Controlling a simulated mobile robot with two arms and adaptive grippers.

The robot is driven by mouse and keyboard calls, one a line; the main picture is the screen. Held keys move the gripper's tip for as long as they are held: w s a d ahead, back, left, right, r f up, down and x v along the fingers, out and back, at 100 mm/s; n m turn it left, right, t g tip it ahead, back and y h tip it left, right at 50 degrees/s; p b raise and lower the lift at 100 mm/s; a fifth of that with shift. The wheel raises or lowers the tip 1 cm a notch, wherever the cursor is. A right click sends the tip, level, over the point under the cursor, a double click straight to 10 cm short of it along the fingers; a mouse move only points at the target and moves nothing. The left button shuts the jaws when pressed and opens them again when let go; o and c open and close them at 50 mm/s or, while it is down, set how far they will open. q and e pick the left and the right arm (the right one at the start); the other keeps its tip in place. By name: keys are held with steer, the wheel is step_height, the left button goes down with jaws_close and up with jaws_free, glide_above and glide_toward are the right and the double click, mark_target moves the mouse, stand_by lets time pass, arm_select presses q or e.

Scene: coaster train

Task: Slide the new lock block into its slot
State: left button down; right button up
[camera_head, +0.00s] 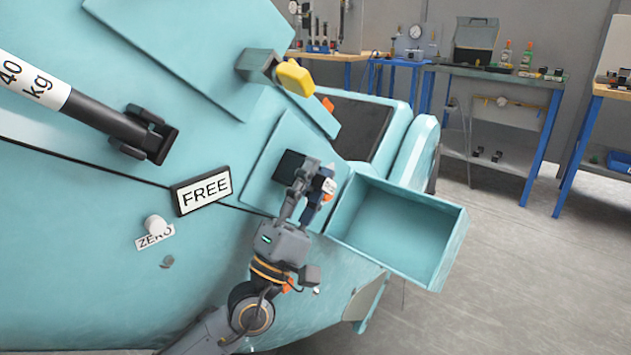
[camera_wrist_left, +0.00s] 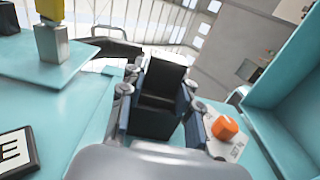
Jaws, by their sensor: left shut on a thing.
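My left gripper (camera_head: 312,187) reaches up to a small tilted teal panel on the big teal machine. In the left wrist view its two fingers (camera_wrist_left: 158,108) are closed on a dark block (camera_wrist_left: 155,123), the lock block. The black square slot (camera_head: 288,167) is in the panel beside the fingertips; a dark opening (camera_wrist_left: 166,74) shows just beyond the block. I cannot tell whether the block's front is inside it. In the head view the fingers mostly hide the block. My right gripper is not in view.
An open teal tray (camera_head: 395,228) lies right of the gripper. An orange knob (camera_wrist_left: 225,127) on a pale plate is close beside the right finger. A FREE sign (camera_head: 201,190), a white ZERO knob (camera_head: 155,224) and a yellow handle (camera_head: 295,78) are on the machine. Workbenches stand behind.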

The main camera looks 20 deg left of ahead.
arm_select(q)
steer(key=shift+a, duration=0.1)
steer(key=c, duration=0.9)
jaws_free()
steer(key=shift+o, duration=0.2)
steer(key=v, duration=1.2)
